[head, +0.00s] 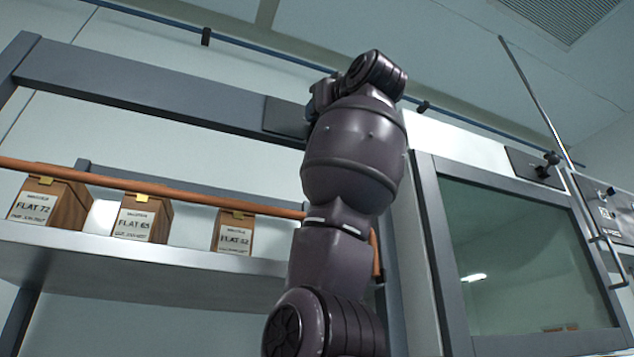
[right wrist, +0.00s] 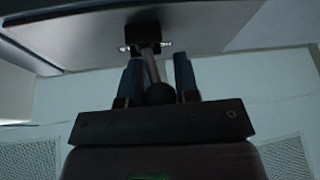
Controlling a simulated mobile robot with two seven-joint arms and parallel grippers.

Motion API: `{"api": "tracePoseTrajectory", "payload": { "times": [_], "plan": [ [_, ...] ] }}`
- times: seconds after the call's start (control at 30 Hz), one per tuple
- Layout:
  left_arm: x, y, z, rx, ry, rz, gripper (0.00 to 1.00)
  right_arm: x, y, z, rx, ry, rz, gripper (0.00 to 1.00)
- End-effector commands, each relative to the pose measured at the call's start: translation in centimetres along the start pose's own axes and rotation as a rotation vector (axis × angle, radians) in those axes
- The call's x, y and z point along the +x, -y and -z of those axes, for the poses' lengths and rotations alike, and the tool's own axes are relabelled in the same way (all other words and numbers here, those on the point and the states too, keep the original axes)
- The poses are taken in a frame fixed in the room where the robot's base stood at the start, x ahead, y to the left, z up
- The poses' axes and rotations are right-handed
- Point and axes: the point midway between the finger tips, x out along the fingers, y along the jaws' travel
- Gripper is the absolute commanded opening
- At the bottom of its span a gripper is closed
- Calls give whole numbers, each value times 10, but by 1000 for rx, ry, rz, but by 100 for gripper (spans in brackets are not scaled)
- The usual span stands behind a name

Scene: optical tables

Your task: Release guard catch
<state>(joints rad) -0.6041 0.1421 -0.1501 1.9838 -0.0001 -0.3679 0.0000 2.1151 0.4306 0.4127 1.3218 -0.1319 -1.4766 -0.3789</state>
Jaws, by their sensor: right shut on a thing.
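In the right wrist view my right gripper (right wrist: 158,62) is shut on the guard catch, with a finger on each side of its stem. The catch has a dark ball end (right wrist: 160,94) and a stem running up to a black mount (right wrist: 142,34) on a pale panel. In the head view my right arm rises through the middle, and it hides its gripper and the catch. A dark plate (head: 285,117) on the upper beam shows just left of the arm. An orange-brown guard bar (head: 150,185) crosses in front of the shelf and passes behind my arm. My left gripper is out of view.
Three labelled wooden boxes, FLAT 72 (head: 45,201), FLAT 63 (head: 142,217) and FLAT 32 (head: 233,232), stand on the shelf (head: 140,271) behind the bar. A dark-framed glass panel (head: 520,255) is right of my arm. A thin rod (head: 535,95) slants at upper right.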

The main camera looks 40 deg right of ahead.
Motion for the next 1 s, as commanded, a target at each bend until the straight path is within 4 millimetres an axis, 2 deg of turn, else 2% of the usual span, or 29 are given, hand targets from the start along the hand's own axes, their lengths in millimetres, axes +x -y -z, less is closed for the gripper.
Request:
{"api": "tracePoseTrajectory", "payload": {
  "times": [0.5,0.77,1.0],
  "plan": [
    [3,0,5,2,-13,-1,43,-2,-20,-2,172,-87,409,5],
    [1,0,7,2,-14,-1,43,-2,-24,-3,224,-113,538,5],
    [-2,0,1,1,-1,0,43,-1,-26,-4,246,-126,592,5]
  ]
}}
